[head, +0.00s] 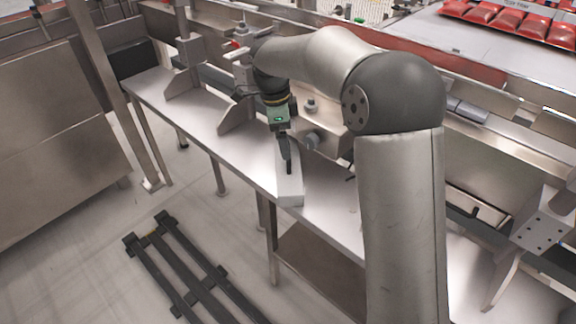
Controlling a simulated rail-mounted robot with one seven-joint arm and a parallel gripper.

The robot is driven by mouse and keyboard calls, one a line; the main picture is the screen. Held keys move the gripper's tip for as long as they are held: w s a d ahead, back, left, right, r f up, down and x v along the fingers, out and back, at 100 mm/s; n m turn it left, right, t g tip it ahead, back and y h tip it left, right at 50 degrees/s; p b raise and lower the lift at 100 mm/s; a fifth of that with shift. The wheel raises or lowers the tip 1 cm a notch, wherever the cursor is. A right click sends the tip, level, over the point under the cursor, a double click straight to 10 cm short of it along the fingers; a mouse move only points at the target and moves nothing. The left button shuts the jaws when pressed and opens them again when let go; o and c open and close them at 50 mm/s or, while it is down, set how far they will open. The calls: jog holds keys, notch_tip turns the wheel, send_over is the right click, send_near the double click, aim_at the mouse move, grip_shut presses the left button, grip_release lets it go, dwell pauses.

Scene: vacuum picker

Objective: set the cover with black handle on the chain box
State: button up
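A long, narrow, pale grey cover (289,190) lies on the metal shelf in front of the machine. A small black handle (289,167) stands up from its top. My gripper (286,156) points down over the far part of the cover, at or just above the handle. Its dark fingers overlap each other in this view, so their opening is unclear, and I cannot tell whether they touch the handle. I cannot tell for certain which part is the chain box; an open recess with dark edges (476,207) shows on the machine at the right, behind my arm.
The steel shelf (327,208) runs along the machine, with metal brackets (187,88) standing on it at the left. A dark rack (190,265) lies on the floor. Red packs (508,22) lie at upper right.

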jog(key=shift+w+d+f+b, duration=0.1)
jog(key=shift+d+f+b, duration=0.15)
jog(key=shift+f, duration=1.3)
jog(key=shift+d+f+b, duration=0.15)
jog(key=shift+f+b, duration=0.1)
jog(key=shift+f, duration=1.25)
jog(key=shift+r, duration=0.1)
jog(key=c, duration=1)
